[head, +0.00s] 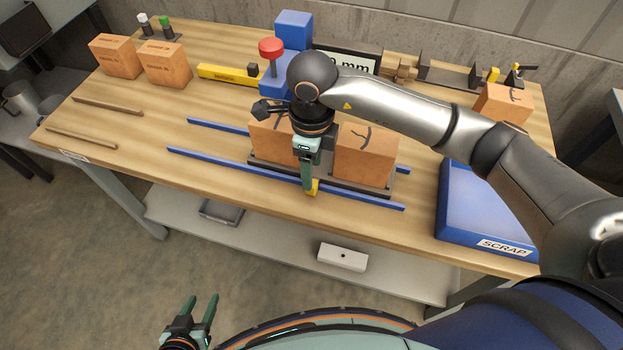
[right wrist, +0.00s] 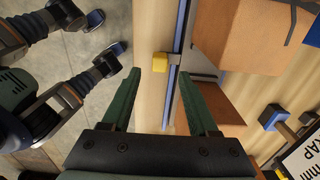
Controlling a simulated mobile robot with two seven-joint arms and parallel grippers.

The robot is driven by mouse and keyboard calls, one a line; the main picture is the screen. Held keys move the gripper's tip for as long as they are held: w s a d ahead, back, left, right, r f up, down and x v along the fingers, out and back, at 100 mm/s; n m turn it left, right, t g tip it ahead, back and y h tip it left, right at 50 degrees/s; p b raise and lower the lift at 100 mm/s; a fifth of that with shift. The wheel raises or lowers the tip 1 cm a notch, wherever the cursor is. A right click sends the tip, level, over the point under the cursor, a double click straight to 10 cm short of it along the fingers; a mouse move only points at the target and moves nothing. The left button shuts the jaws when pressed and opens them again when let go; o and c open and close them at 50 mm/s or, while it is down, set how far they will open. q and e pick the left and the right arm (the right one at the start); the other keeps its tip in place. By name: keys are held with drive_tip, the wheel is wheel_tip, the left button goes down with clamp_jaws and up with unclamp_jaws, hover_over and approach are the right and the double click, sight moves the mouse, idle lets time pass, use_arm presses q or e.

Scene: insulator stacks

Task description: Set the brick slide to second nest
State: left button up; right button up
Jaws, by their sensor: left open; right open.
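The brick slide is a dark plate (head: 376,188) on two blue rails (head: 240,164), carrying two orange bricks with dark marks: the left one (head: 268,138) is partly hidden by my right arm, the right one (head: 366,155) is clear. A yellow knob (head: 314,187) sits at the slide's front edge. My right gripper (head: 308,188) points down at the knob, open. In the right wrist view the knob (right wrist: 160,62) lies just ahead of the open fingertips (right wrist: 158,72), between them; no grip on it shows. My left gripper (head: 201,298) is open and empty, off the bench's front. I cannot tell where the second nest is.
A blue press-like stand with a red button (head: 271,47) and a display (head: 345,60) stand behind the slide. A blue SCRAP box (head: 480,215) is at right. Two bricks (head: 117,57) (head: 167,63) and two wooden strips (head: 107,105) (head: 80,137) lie left.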

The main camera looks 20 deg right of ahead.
sight(319, 170)
drive_tip(key=shift+f, duration=2.8)
clamp_jaws()
